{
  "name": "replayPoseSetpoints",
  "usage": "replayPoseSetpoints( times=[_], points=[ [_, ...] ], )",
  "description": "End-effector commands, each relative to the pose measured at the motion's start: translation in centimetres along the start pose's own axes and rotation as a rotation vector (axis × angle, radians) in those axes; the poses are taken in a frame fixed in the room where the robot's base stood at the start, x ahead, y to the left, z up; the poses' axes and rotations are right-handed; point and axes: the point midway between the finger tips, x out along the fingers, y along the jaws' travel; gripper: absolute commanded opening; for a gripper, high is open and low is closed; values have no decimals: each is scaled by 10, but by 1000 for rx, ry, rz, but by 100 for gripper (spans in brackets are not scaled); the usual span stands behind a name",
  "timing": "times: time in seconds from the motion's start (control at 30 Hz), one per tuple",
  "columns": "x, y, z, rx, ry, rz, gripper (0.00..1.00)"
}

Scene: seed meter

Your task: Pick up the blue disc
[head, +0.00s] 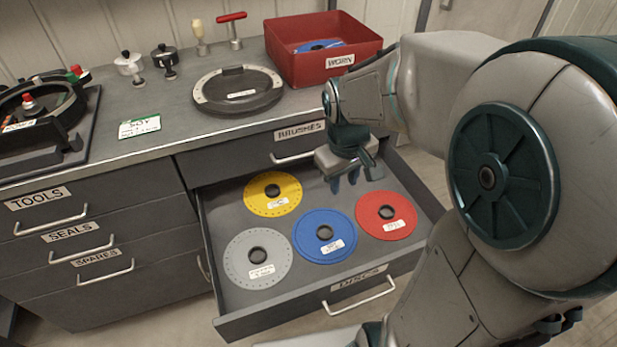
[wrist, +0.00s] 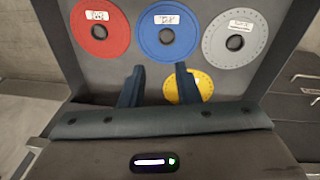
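The blue disc (head: 325,249) lies flat in the open drawer labelled DISCS (head: 270,323), between a grey disc and a red disc. It has a dark centre hub and a white label. In the wrist view the blue disc (wrist: 166,50) is at top centre, ahead of the fingers. My gripper (head: 345,182) hangs over the back part of the drawer, behind and above the blue disc. In the wrist view its two fingers (wrist: 158,85) stand apart, open, with nothing between them.
The drawer also holds a red disc (head: 387,226), a yellow disc (head: 272,205) and a grey disc (head: 240,272). Above are the worktop edge and the BRUSHES drawer (head: 290,147). A red bin marked WORN (head: 330,70) holds something blue. A dark round lid (head: 237,98) lies on the worktop.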

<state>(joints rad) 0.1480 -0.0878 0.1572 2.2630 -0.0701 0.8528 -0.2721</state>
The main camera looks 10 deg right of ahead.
Motion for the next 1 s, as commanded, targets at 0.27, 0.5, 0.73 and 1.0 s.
replayPoseSetpoints(
  times=[0.27,0.5,0.73,1.0],
  points=[
    [117,14,-53,-237,-64,-70,29],
    [159,19,-71,-331,-70,-109,29],
    [194,16,-69,-342,-73,-116,29],
    [239,12,-65,-339,-72,-114,29]
  ],
)
